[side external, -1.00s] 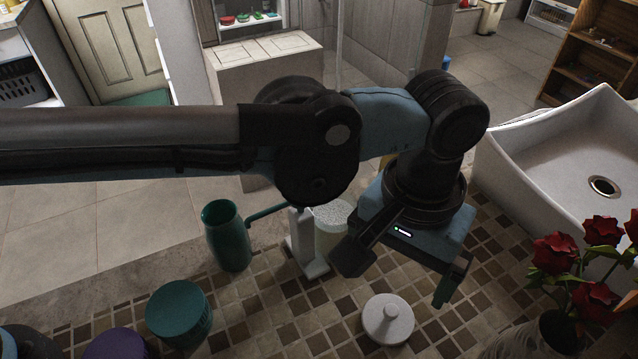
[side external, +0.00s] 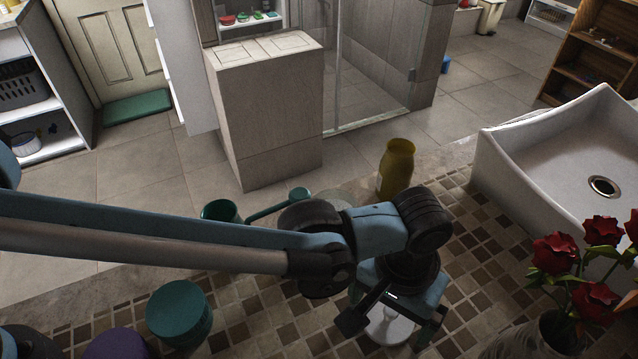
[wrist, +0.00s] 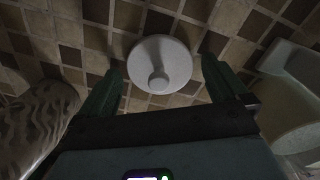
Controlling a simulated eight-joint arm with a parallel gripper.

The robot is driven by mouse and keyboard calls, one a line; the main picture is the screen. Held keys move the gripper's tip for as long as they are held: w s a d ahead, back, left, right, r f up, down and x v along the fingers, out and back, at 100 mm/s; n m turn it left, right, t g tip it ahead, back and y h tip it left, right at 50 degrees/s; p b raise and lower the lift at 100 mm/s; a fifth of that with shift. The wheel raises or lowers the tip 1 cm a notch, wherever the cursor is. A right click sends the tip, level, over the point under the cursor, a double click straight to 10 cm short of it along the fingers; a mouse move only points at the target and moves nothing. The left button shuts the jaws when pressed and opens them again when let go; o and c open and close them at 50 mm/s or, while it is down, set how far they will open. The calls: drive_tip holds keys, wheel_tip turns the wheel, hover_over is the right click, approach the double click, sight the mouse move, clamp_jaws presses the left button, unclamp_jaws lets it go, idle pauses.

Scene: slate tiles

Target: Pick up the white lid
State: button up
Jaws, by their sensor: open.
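The white lid (wrist: 172,56) is a round disc with a knob in its middle, and it lies on the tiled counter. In the wrist view it sits between and just beyond the two green fingertips of my gripper (wrist: 160,75), which are apart with nothing held. In the side external view the lid (side external: 389,330) shows below my gripper (side external: 388,328), partly hidden by it. I cannot tell whether the fingers reach down beside the lid.
A teal round container (side external: 179,313) and a purple one (side external: 117,345) stand at the front left. A yellow bottle (side external: 396,168) stands behind my arm. A white sink (side external: 500,165) and red roses (side external: 603,231) are at the right.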

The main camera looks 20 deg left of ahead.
drive_tip(key=c, duration=1)
drive_tip(key=shift+o, duration=0.2)
